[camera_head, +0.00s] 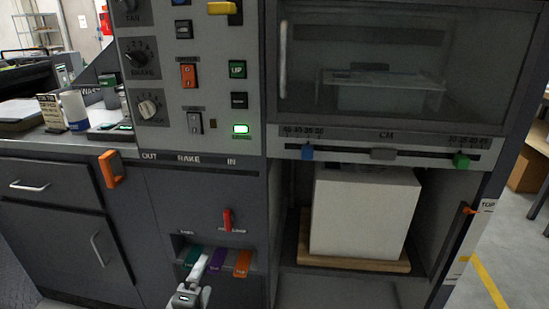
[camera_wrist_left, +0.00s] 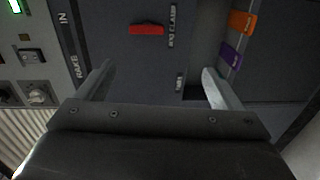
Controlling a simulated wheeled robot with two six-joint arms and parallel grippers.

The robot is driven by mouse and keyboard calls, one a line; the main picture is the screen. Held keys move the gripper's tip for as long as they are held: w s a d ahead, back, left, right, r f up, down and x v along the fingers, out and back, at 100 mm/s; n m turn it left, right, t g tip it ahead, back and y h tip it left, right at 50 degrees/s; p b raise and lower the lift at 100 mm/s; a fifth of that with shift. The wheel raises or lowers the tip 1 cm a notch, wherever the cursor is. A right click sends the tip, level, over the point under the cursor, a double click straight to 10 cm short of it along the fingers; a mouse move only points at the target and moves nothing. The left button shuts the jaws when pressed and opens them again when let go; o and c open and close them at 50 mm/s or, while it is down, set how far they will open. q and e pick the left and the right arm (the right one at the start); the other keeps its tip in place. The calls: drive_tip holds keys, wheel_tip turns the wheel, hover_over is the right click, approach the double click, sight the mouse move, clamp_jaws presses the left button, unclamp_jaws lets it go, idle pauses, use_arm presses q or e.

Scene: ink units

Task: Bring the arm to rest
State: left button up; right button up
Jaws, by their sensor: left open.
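My left gripper (camera_head: 194,277) is low in the head view, in front of the recess with the coloured tabs. In the left wrist view the gripper (camera_wrist_left: 160,84) has its two fingers wide apart with nothing between them. A red lever (camera_head: 227,219) sits on the panel above the recess; it also shows in the left wrist view (camera_wrist_left: 146,29). A green tab (camera_head: 192,256), a purple tab (camera_head: 216,261) and an orange tab (camera_head: 242,264) line the recess. One finger appears close to the purple tab (camera_wrist_left: 230,56); contact cannot be told. My right gripper is not in view.
The control panel (camera_head: 190,70) with knobs and switches rises above. A white box (camera_head: 362,212) stands on a wooden board (camera_head: 352,258) in the open bay at right. An orange handle (camera_head: 111,169) juts out at left, beside a drawer cabinet (camera_head: 52,190).

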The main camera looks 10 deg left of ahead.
use_arm(q)
drive_tip(key=s+a+f+m+g, duration=0.3)
drive_tip(key=s+f+m+g, duration=0.5)
drive_tip(key=s+f, duration=0.7)
drive_tip(key=s+a+f+m+g+p, duration=0.2)
drive_tip(key=s+f+p, duration=0.3)
drive_tip(key=s, duration=0.4)
drive_tip(key=s+a+f+m+g+y+p, duration=0.1)
drive_tip(key=s+a+f+m+g+p, duration=0.1)
drive_tip(key=s+f+p, duration=0.3)
drive_tip(key=s+a+f+m+g+p, duration=0.2)
drive_tip(key=s+f+m+g+p, duration=0.2)
drive_tip(key=s+p, duration=0.6)
drive_tip(key=s+f, duration=0.2)
drive_tip(key=s, duration=0.2)
drive_tip(key=shift+s+a+y, duration=0.15)
drive_tip(key=shift+s+y, duration=0.1)
drive_tip(key=shift+y, duration=0.05)
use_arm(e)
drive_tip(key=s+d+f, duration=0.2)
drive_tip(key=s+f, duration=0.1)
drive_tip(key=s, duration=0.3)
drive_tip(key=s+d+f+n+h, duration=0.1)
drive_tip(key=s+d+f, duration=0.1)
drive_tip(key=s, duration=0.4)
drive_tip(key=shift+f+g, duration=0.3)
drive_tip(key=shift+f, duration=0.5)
